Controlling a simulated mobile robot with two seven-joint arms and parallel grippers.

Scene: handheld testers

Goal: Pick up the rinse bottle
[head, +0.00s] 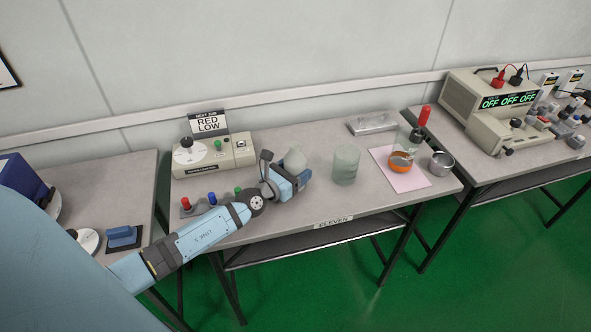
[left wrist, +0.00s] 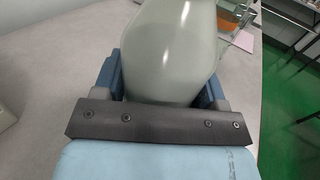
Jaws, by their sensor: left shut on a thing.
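The rinse bottle (head: 295,159) is a pale grey-green, translucent bottle. My left gripper (head: 294,180) is shut on it over the middle table. In the head view the gripper hides the lower part of the bottle. In the left wrist view the bottle (left wrist: 172,45) fills the space between the two blue fingers of the gripper (left wrist: 170,80). I cannot tell whether its base touches the table. My right gripper is not in view.
A translucent grey-green jar (head: 346,165) stands just right of the bottle. A beige tester (head: 215,157) with a "RED LOW" sign stands behind my left arm. A pink sheet (head: 411,183), an orange ring (head: 400,167) and a metal cup (head: 442,163) are farther right.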

